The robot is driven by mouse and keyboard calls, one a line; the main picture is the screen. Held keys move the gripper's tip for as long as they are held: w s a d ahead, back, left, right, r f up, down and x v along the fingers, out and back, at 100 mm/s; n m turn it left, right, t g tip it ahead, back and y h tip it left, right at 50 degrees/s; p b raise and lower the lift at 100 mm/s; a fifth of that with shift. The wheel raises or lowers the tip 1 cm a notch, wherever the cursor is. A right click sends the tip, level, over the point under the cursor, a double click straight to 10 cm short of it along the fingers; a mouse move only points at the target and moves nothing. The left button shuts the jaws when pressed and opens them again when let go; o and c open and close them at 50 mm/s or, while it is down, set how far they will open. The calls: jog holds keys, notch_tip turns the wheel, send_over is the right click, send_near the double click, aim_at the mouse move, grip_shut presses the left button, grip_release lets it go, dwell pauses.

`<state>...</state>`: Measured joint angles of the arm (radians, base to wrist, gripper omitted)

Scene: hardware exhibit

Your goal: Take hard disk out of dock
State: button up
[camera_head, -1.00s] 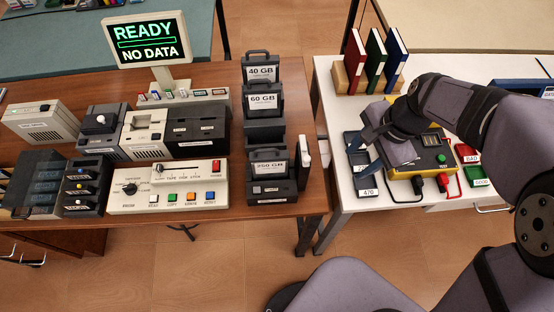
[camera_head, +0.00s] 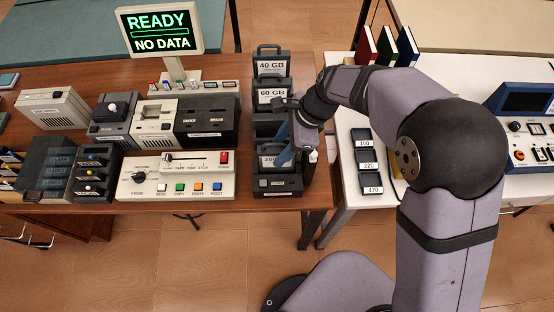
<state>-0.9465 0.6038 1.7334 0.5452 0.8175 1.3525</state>
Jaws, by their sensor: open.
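The hard disk, a dark grey cartridge with a white label (camera_head: 266,161), stands upright in the black dock (camera_head: 277,188) at the right front of the brown table. In the earlier view its label reads 250 GB; now my gripper hides its right part. My gripper (camera_head: 298,157) is open, pointing down at the right side of the disk.
Disks marked 40 GB (camera_head: 271,65) and 60 GB (camera_head: 271,96) stand behind in a row, with an empty-looking holder (camera_head: 266,128) between them and the dock. A beige control panel (camera_head: 177,178) is left of the dock. The monitor (camera_head: 160,30) reads READY, NO DATA.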

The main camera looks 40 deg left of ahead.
aim_at(272, 157)
jog(key=shift+s+a+f+p, duration=0.1)
jog(key=shift+s+f+p, duration=0.15)
jog(key=shift+f+p, duration=0.1)
jog(key=p+x, duration=0.1)
jog(key=x, duration=0.2)
jog(key=shift+s+a+r, duration=0.1)
jog(key=shift+s+a, duration=0.05)
jog(key=shift+s+a+f+p, duration=0.15)
jog(key=shift+f+p, duration=0.15)
jog(key=shift+f, duration=0.4)
jog(key=shift+r, duration=0.1)
grip_shut()
